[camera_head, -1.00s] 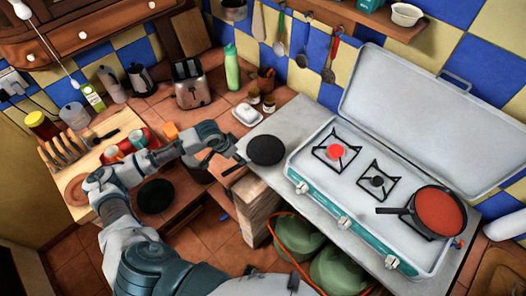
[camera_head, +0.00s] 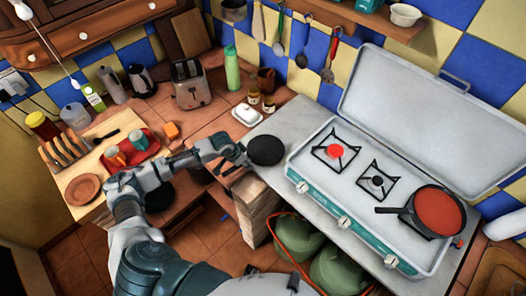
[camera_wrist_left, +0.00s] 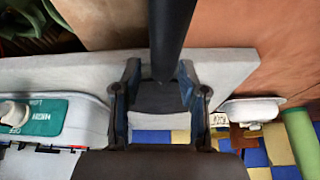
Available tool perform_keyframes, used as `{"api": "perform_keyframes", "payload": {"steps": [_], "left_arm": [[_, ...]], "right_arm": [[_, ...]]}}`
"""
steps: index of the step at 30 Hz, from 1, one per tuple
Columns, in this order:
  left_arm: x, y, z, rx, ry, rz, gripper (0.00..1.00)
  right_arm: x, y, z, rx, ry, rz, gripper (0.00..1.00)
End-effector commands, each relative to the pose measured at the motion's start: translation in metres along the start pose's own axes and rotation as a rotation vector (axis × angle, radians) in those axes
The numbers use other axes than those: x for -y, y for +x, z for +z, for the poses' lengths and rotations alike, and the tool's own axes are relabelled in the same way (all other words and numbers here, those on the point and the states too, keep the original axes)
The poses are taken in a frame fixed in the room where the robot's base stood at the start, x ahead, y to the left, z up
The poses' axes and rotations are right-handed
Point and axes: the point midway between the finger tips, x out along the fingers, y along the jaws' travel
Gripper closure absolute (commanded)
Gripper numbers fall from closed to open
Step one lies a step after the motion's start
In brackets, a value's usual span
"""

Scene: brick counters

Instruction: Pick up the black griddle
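The black griddle (camera_head: 266,150) is a round, flat pan lying on the grey counter (camera_head: 290,118), left of the camp stove. My left gripper (camera_head: 242,157) is at its left edge, over the handle side. The handle is mostly hidden by the gripper in the head view. In the left wrist view a dark bar, which looks like the griddle's handle (camera_wrist_left: 172,25), runs down from the top between the fingers of my left gripper (camera_wrist_left: 160,72). The fingers stand apart on either side of it. My right gripper is not in view.
The camp stove (camera_head: 318,180) with raised lid bears a pan of red sauce (camera_head: 437,211). A white butter dish (camera_head: 246,115), small jars and a green bottle (camera_head: 232,68) stand behind the griddle. A toaster (camera_head: 190,85) is further left.

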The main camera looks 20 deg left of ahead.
Motion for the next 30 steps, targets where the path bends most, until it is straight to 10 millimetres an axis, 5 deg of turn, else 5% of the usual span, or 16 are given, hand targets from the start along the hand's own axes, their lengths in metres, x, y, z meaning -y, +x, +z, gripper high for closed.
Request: {"api": "perform_keyframes", "payload": {"steps": [1, 4, 17, 30], "left_arm": [[0.001, 0.0, 0.001, 0.0, -0.001, 0.0, 0.78], [0.002, 0.0, 0.001, 0.0, -0.002, 0.001, 1.0], [0.003, -0.006, -0.002, -0.002, -0.002, 0.0, 1.0], [0.002, -0.082, -0.034, -0.005, -0.001, -0.002, 1.0]], "right_arm": [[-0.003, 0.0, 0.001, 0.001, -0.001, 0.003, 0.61], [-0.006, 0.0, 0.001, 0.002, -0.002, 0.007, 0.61], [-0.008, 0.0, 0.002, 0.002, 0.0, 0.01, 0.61], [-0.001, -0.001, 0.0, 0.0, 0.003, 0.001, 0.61]]}}
